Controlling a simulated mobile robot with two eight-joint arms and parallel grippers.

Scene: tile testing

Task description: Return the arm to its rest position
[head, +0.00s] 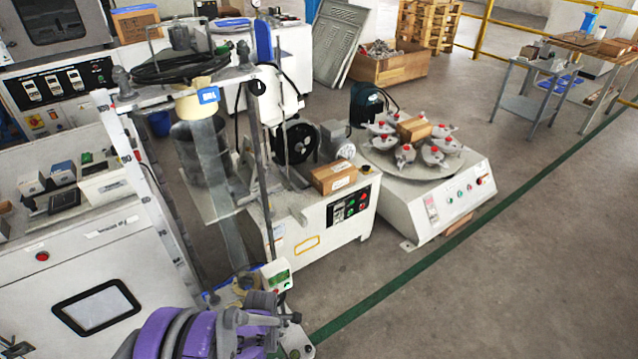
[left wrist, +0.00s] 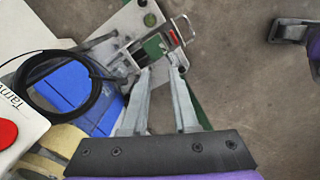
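My left arm, purple and grey (head: 190,335), reaches in at the bottom left of the head view. Its fingertips cannot be made out there. In the left wrist view the left gripper (left wrist: 160,72) has its two pale fingers apart, with a gap between the tips. The tips lie near a small pale device with a green face and a red part (left wrist: 160,45); I cannot tell whether they touch it. No held object is clear. My right gripper is not in the head view. A dark and purple part at the top right of the wrist view cannot be identified.
A tall metal frame (head: 140,160) with a black cable coil on top stands close to the left arm. A machine with a round turntable (head: 440,205) stands right of centre. A cardboard box (head: 333,177) lies on the middle machine. The floor at the right (head: 520,270) is clear.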

